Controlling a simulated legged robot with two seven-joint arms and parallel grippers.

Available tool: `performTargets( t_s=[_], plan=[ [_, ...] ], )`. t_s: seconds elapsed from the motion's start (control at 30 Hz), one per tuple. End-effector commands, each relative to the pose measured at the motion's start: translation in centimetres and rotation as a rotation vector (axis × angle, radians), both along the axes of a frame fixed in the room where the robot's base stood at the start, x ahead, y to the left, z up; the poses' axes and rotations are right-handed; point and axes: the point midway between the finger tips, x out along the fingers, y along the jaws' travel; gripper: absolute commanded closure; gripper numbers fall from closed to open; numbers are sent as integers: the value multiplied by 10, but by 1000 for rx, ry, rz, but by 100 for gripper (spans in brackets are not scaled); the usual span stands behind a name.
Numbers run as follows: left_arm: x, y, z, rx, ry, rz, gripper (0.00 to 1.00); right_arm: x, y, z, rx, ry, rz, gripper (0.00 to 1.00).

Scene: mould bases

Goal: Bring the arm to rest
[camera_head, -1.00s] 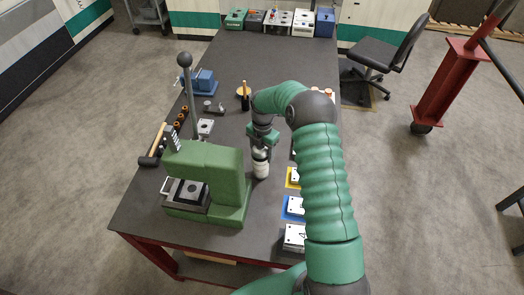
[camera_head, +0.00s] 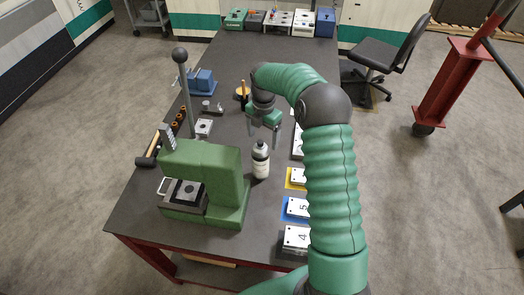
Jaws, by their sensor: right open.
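My right arm reaches in from the lower right over the bench. Its right gripper (camera_head: 264,138) points down, open and empty, behind and a little above a white bottle with a dark cap (camera_head: 261,161). The bottle stands upright on the dark table (camera_head: 150,215), apart from the fingers as far as I can tell. My left gripper is not in view.
A green press (camera_head: 208,180) with a tall lever stands left of the bottle. Mould plates lie along the right, on blue (camera_head: 288,209) and yellow (camera_head: 290,183) mats, partly hidden by my arm. A blue vise (camera_head: 200,80) and several boxes (camera_head: 280,20) stand farther back.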

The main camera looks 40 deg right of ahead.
Motion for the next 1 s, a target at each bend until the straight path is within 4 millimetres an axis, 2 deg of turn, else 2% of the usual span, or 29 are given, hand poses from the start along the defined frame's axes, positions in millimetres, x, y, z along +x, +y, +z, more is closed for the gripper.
performTargets(
  t_s=[0.1,0.23,0.67,0.83,1.0],
  plan=[
    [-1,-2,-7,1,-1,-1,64,0,-2,22,1,-3,-1,19],
    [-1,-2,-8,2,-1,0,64,0,-2,35,1,0,-1,19],
    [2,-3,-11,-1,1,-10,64,-5,4,35,-4,2,-43,19],
    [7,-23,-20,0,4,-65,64,-35,13,25,-20,-12,-256,19],
    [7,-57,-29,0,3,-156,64,-96,25,11,-33,-47,-618,19]
  ],
)
